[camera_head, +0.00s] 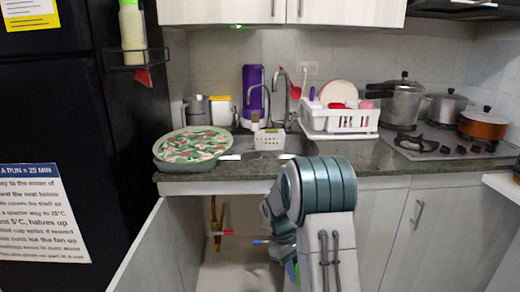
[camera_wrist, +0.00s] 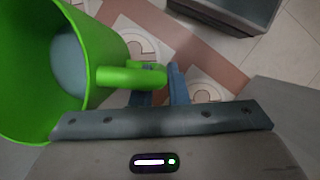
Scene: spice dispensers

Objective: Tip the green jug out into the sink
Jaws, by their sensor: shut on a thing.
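The green jug (camera_wrist: 112,45) fills the left of the wrist view, its open mouth showing a grey-blue round surface inside; I cannot tell whether that is liquid or the bottom. My gripper (camera_wrist: 162,84) is shut on the jug's handle (camera_wrist: 130,76). In the head view my arm is low in front of the counter, and my gripper and the jug are mostly hidden by it. The steel sink (camera_head: 298,146) is set in the counter behind and above my arm, with a tap (camera_head: 286,92) over it.
A patterned tray (camera_head: 192,145) overhangs the counter left of the sink. A white dish rack (camera_head: 340,118) stands to the right, then a hob (camera_head: 440,146) with pots. A white caddy (camera_head: 269,139) sits at the sink. The cabinet door (camera_head: 148,255) below stands open.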

